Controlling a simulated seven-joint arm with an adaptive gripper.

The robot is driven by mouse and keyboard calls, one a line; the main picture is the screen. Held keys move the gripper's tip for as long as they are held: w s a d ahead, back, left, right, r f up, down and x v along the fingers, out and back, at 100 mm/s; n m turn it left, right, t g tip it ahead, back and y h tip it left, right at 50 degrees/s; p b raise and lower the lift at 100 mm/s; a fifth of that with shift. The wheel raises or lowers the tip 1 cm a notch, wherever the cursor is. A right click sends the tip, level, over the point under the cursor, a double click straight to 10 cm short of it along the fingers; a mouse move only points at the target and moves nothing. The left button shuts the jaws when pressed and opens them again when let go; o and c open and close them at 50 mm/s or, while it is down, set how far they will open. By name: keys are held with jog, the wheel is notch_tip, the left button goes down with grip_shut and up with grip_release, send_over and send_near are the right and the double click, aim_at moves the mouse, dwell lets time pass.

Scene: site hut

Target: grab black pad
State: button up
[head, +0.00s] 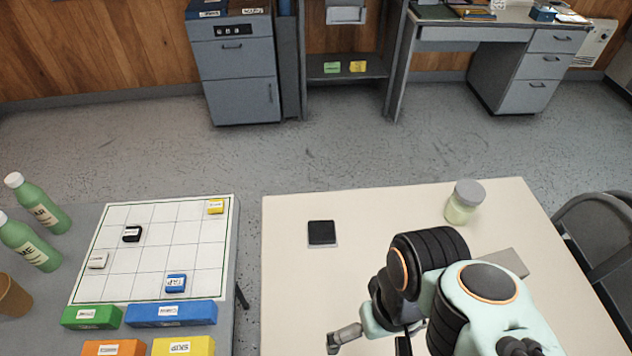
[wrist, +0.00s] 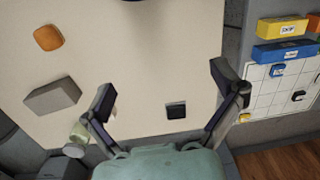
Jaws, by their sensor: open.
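The black pad (head: 321,232) is a small dark square lying flat on the cream table, near its far left part in the head view. In the wrist view the black pad (wrist: 176,110) shows between the two fingers, nearer the right one. My gripper (wrist: 168,82) is open and empty, its fingers spread wide, above the table. In the head view my arm is over the table's near middle, to the right of and nearer than the pad; the fingertips are mostly hidden there.
On the cream table (head: 290,290) stand a jar with a grey lid (head: 464,203) and a grey block (head: 506,262). An orange piece (wrist: 49,37) shows in the wrist view. To the left, a gridded white board (head: 152,263) holds small blocks, with green bottles (head: 40,205) beyond. Table around the pad is clear.

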jog(key=w+r+m+t, duration=0.2)
jog(key=w+r+t, duration=0.25)
jog(key=w, duration=0.85)
jog(key=g, duration=0.2)
send_over(323, 241)
jog(key=w+d, duration=0.1)
jog(key=w, duration=0.1)
jog(key=s+d+f+x, duration=0.1)
jog(key=s+x, duration=0.1)
jog(key=x, duration=1)
jog(key=f, duration=0.5)
jog(key=s+f+g, duration=0.1)
jog(key=f, duration=0.3)
jog(key=s+a+f+g, duration=0.1)
jog(key=f, duration=0.4)
jog(key=shift+s+a+f+h, duration=0.2)
jog(key=shift+f+h, duration=0.1)
jog(key=shift+h, duration=0.1)
jog(key=shift+f, duration=0.7)
jog(key=c, duration=1.2)
